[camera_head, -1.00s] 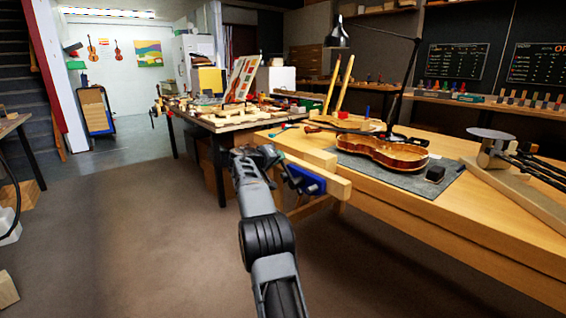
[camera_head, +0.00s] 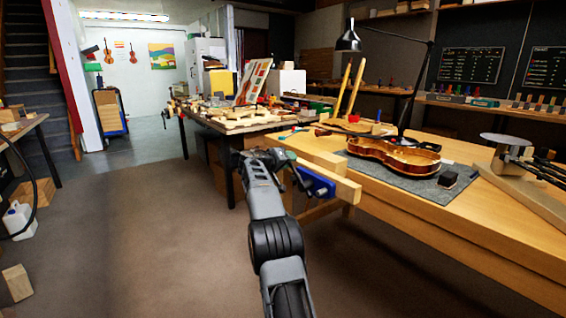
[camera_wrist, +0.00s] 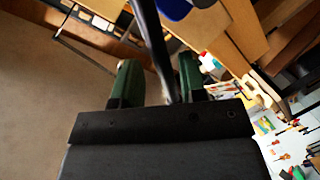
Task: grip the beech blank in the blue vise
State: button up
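The blue vise (camera_head: 318,183) is at the left end of the workbench, with a pale wooden jaw beam (camera_head: 343,190) in front of it. A corner of the vise's blue body (camera_wrist: 174,8) shows at the top of the wrist view, beside pale wood. My gripper (camera_head: 279,158) is just left of the vise. In the wrist view its two green fingers (camera_wrist: 159,80) stand apart on either side of a dark bar (camera_wrist: 150,35), which looks like the vise handle. Gaps show beside the bar, so the fingers do not look closed on it. I cannot tell which wooden piece is the beech blank.
A cluttered table (camera_head: 215,124) stands behind my gripper. A wooden block (camera_head: 17,283) is on the floor at left. The middle floor is clear.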

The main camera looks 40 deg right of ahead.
jog(key=p+v, duration=0.1)
jog(key=v, duration=1.2)
jog(key=shift+a, duration=0.4)
jog(key=shift+r, duration=0.15)
jog(key=s+a+r+n+t+y+p, duration=0.1)
jog(key=s+a+r+n+y+p, duration=0.3)
jog(key=s+a+r+y+p, duration=0.9)
jog(key=s+a+r+n+t+y+p, duration=0.1)
jog(key=s+a+r+p, duration=0.4)
jog(key=s+a+p, duration=1)
jog(key=s+n+y+p, duration=0.1)
jog(key=n+p, duration=0.1)
jog(key=p, duration=0.5)
jog(key=shift+a+y, duration=0.3)
jog(key=shift+a, duration=0.05)
